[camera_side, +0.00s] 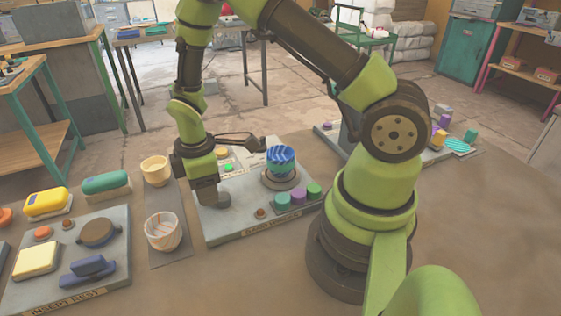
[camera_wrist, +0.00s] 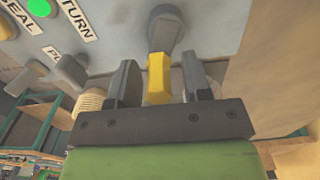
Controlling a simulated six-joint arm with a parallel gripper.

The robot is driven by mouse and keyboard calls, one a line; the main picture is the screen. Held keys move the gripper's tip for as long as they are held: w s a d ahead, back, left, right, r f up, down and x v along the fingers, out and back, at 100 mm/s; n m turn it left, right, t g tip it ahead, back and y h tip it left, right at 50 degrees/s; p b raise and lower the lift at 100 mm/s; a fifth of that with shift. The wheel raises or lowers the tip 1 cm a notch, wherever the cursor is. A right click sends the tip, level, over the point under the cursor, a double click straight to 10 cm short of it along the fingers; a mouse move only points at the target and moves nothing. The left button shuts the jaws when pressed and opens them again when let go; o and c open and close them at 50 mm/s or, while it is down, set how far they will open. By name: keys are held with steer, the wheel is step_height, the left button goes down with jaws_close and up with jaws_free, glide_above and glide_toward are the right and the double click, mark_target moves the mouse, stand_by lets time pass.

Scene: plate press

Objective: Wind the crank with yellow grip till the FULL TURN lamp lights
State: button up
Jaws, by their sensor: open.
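In the wrist view the crank's yellow grip (camera_wrist: 158,80) stands between the two dark fingers of my gripper (camera_wrist: 159,66). Gaps show on both sides of it. The crank's grey arm and hub (camera_wrist: 165,30) lie beyond the grip. In the side view my gripper (camera_side: 206,192) is low at the left edge of the grey press panel (camera_side: 235,228), and I cannot make out the yellow grip there. A bright green lamp (camera_wrist: 39,8) lies between the labels "SEAL" and "TURN"; which label it belongs to is unclear. It also shows in the side view (camera_side: 228,168).
A blue striped cup (camera_side: 281,157) stands on a round seat on the panel, with purple and green blocks (camera_side: 298,197) in front. Left of the panel are a cream cup (camera_side: 155,170) and a striped cup (camera_side: 163,232). Another grey board (camera_side: 112,262) lies farther left.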

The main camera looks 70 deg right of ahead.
mark_target(213, 208)
steer(key=shift+r, duration=4.05)
steer(key=shift+r, duration=0.1)
steer(key=s+a+r+m+t+y, duration=0.2)
steer(key=s+r+m+t, duration=0.5)
steer(key=s+r+m, duration=0.6)
step_height(213, 208, up, 5)
steer(key=s+a, duration=0.1)
steer(key=s, duration=0.1)
steer(key=shift+s+a+r, duration=0.15)
steer(key=shift+s, duration=0.2)
